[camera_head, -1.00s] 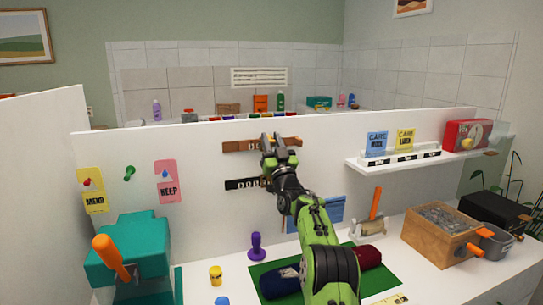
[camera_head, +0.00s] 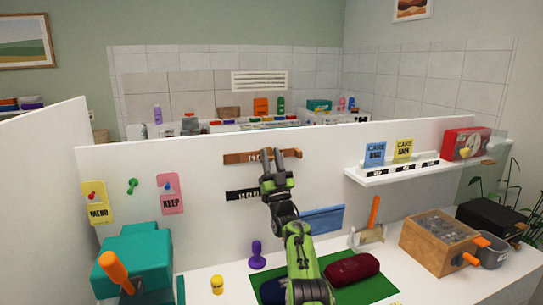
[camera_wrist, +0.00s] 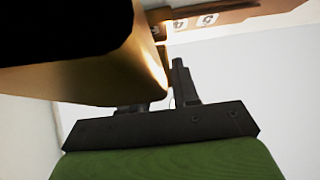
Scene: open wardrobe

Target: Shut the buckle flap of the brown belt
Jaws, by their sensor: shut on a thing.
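The brown belt (camera_head: 235,157) is a strip with small white marks, mounted across the white panel. Its right part also shows at the top of the wrist view (camera_wrist: 235,15). My gripper (camera_head: 268,156) is raised in front of the belt's middle and hides part of it. In the wrist view, a large tan-brown piece (camera_wrist: 95,75), which looks like the buckle flap, fills the upper left and covers one finger. The other dark finger (camera_wrist: 184,82) stands beside it. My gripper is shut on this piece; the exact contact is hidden.
A black label strip (camera_head: 241,195) is below the belt. A white shelf (camera_head: 365,177) with cards juts out at right. A teal box (camera_head: 135,250) stands at lower left. A wooden box (camera_head: 437,243) stands at right, and a dark red roll (camera_head: 352,268) lies on a green mat (camera_head: 385,289).

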